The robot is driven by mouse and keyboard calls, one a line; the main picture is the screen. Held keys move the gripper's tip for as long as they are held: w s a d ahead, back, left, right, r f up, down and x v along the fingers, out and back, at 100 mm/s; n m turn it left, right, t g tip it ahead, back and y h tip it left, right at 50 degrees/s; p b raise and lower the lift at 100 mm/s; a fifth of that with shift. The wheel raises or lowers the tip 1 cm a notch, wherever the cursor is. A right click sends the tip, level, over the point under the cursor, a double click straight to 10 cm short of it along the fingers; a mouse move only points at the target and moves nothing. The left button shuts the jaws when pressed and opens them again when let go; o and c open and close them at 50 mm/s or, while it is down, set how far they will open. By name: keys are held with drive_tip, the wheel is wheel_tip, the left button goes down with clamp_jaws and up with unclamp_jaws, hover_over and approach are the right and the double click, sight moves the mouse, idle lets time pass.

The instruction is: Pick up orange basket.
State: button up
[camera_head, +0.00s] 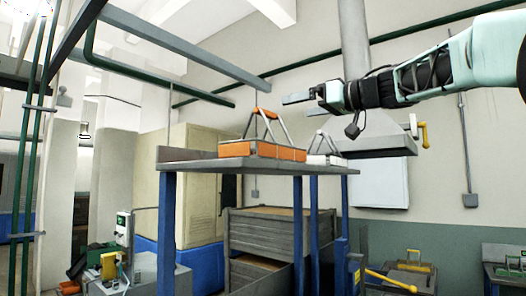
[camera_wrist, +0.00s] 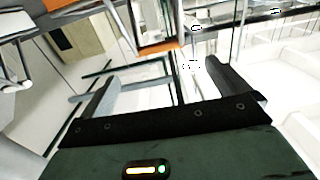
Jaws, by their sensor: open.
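The orange basket (camera_head: 275,151) stands on a raised grey table (camera_head: 200,164) in the head view. Two slanted grey bars rise from it to an orange top handle (camera_head: 262,113). My gripper (camera_head: 297,104) is right of the handle and slightly above it, with its fingers pointing left. In the wrist view, my gripper (camera_wrist: 162,72) is open and empty, fingers wide apart. An orange bar, apparently the basket's handle (camera_wrist: 158,47), shows beyond the fingertips, between them in the picture. Contact is not visible. The basket body is mostly out of the wrist view.
A white basket (camera_head: 326,159) with a similar handle stands right of the orange one, under my arm. A grey hood (camera_head: 380,146) is behind my arm. A long grey beam (camera_head: 180,44) and green pipes run overhead. Wooden crates (camera_head: 262,233) stand below the table.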

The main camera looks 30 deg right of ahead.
sight(269, 113)
drive_tip(key=p+x, duration=0.4)
drive_tip(key=x, duration=0.9)
drive_tip(key=shift+w+p, duration=0.35)
drive_tip(key=shift+w, duration=0.05)
drive_tip(key=c, duration=1.4)
